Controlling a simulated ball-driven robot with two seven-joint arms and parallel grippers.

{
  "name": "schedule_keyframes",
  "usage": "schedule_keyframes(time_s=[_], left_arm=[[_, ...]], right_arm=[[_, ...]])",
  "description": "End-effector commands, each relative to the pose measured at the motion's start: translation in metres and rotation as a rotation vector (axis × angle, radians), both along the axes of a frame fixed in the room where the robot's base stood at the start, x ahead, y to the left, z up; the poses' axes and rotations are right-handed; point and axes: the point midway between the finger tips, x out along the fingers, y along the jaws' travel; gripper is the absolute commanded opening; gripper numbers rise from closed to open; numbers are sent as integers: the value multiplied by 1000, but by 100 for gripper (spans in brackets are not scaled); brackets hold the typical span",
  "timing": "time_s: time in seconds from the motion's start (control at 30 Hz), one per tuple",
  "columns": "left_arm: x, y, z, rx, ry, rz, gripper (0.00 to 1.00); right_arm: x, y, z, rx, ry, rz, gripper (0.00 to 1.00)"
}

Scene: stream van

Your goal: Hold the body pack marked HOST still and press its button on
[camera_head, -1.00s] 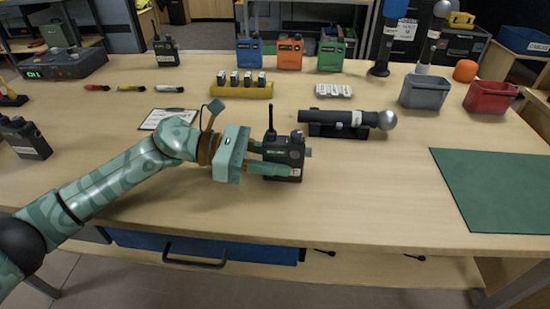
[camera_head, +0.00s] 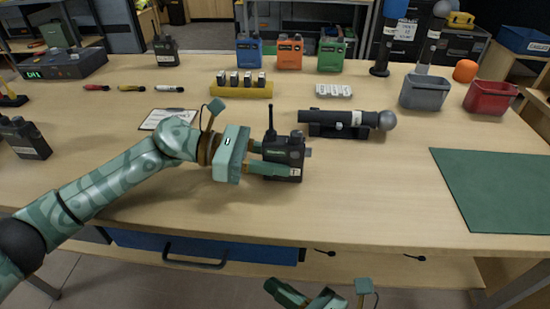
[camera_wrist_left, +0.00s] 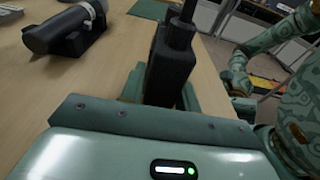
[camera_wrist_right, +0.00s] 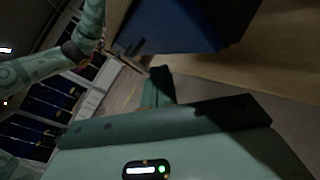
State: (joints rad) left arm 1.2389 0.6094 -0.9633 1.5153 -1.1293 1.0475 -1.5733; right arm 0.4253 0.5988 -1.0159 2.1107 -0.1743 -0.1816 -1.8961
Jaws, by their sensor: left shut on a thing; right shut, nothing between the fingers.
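A black body pack (camera_head: 288,152) with a stub antenna and a knob stands upright on the table, mid-front. It has a small green display and a pale label too small to read. My left gripper (camera_head: 278,162) is shut on it from the left, one finger across its near side. In the left wrist view the pack (camera_wrist_left: 172,65) sits between the fingers, its top and antenna showing. My right gripper (camera_head: 305,298) is at the bottom edge, low in front of the table, away from the pack. Its fingers (camera_wrist_right: 160,82) are shut and empty in the right wrist view.
A microphone (camera_head: 345,120) lies on a black stand behind the pack. Other black packs stand at left (camera_head: 25,140) and back left (camera_head: 166,52). A green mat (camera_head: 495,190) lies at right. A blue drawer (camera_head: 200,248) is under the table edge. Table right of the pack is clear.

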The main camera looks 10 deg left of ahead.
Motion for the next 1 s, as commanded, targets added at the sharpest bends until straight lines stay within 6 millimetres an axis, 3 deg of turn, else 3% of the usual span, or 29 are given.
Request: schedule_keyframes(time_s=[0.03,0.1,0.2,0.33,0.53,1.0], left_arm=[[0,0,0,0,0,0,6],[0,0,0,0,0,0,6],[0,0,0,0,0,0,6],[0,0,0,0,0,0,6],[0,0,0,0,0,0,6],[0,0,0,0,0,0,6]], right_arm=[[-7,9,28,-37,-161,38,0],[-13,17,66,-115,-416,31,0],[-1,16,110,-261,-721,-108,0],[19,1,143,-415,-907,-306,0],[34,-15,162,-512,-987,-438,0],[98,-14,162,-517,-988,-442,0]])
